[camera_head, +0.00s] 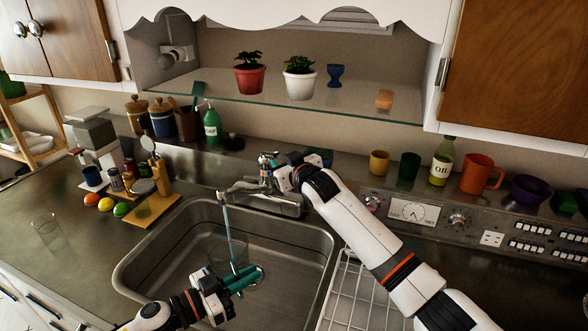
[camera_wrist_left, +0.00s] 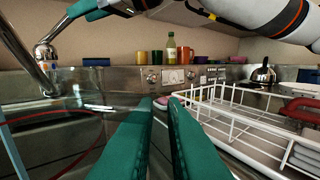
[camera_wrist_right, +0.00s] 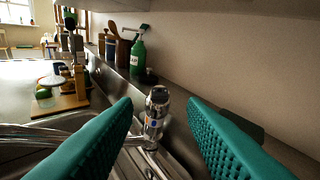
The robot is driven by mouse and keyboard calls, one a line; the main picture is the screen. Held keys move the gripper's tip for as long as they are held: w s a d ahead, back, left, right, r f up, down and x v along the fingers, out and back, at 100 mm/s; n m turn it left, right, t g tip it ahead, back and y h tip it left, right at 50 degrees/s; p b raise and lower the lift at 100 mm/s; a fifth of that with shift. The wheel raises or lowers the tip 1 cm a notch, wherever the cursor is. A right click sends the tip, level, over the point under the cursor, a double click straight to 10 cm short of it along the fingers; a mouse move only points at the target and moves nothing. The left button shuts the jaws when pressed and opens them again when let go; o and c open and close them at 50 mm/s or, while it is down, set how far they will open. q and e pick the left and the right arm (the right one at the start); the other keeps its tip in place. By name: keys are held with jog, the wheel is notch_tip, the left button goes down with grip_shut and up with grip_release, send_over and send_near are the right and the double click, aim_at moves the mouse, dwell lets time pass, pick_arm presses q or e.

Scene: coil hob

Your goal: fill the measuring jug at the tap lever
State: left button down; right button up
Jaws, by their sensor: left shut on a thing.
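The clear measuring jug (camera_head: 228,256) is in the sink under the spout, and a thin stream of water (camera_head: 228,225) runs down into it. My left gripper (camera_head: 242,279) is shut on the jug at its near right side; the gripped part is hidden. In the left wrist view the jug's see-through wall with red lines (camera_wrist_left: 60,140) stands left of the fingers. The water level inside is hard to read. The chrome tap with its lever (camera_wrist_right: 156,112) stands between the spread fingers of my right gripper (camera_wrist_right: 160,108), which is open. I cannot tell whether a finger touches the lever.
The steel sink (camera_head: 150,262) surrounds the jug. A white wire rack (camera_head: 350,290) is at its right. A wooden stand (camera_head: 153,208) with utensils is left of the tap, and a clear glass (camera_head: 46,230) is farther left. Plant pots stand on the glass shelf (camera_head: 330,108) above.

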aim_at(244, 246)
jog(key=shift+v, duration=3)
pick_arm(q)
jog(key=shift+w, duration=0.1)
pick_arm(e)
jog(key=shift+f, duration=0.1)
pick_arm(q)
jog(key=shift+w+a+b, duration=0.2)
jog(key=shift+w+a, duration=0.05)
jog(key=shift+w, duration=1.15)
jog(key=shift+w+a+b, duration=0.25)
jog(key=shift+w+a, duration=0.05)
jog(key=shift+w, duration=1.1)
jog(key=shift+w+a+b, duration=0.2)
jog(key=shift+w+a, duration=0.05)
jog(key=shift+w, duration=1.15)
pick_arm(e)
jog(key=shift+a+f, duration=0.1)
jog(key=shift+f, duration=0.5)
pick_arm(q)
jog(key=shift+r, duration=0.1)
